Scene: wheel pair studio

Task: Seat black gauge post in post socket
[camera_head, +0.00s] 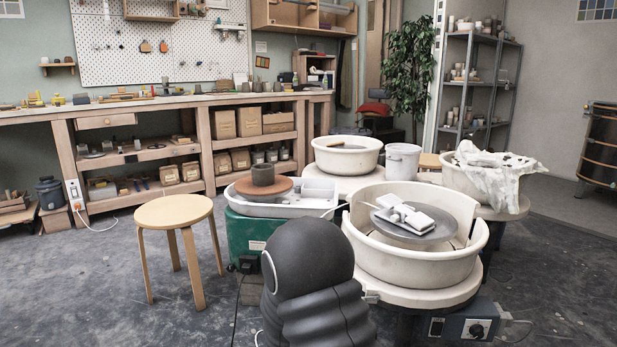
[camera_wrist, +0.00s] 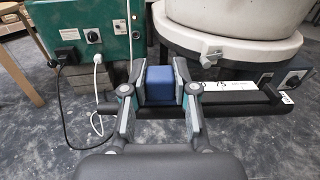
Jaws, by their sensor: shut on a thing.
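In the wrist view my gripper (camera_wrist: 158,92) is shut on a blue block (camera_wrist: 160,84), with one finger on each side of it. A long black bar (camera_wrist: 245,102) with a white strip marked with numbers lies across the view at the block's height. I cannot tell whether the bar and the block are one piece. In the head view a white fitting (camera_head: 404,214) lies on the grey wheel head (camera_head: 425,235) in the front right basin. I cannot make out a socket in it. My gripper is hidden in the head view.
The front right basin (camera_head: 369,247) and the green wheel (camera_head: 248,234) stand close together. A round wooden stool (camera_head: 174,210) is at the left. Power cords (camera_wrist: 61,110) hang from the green wheel. A workbench (camera_head: 196,98) lines the back. The floor at the left front is clear.

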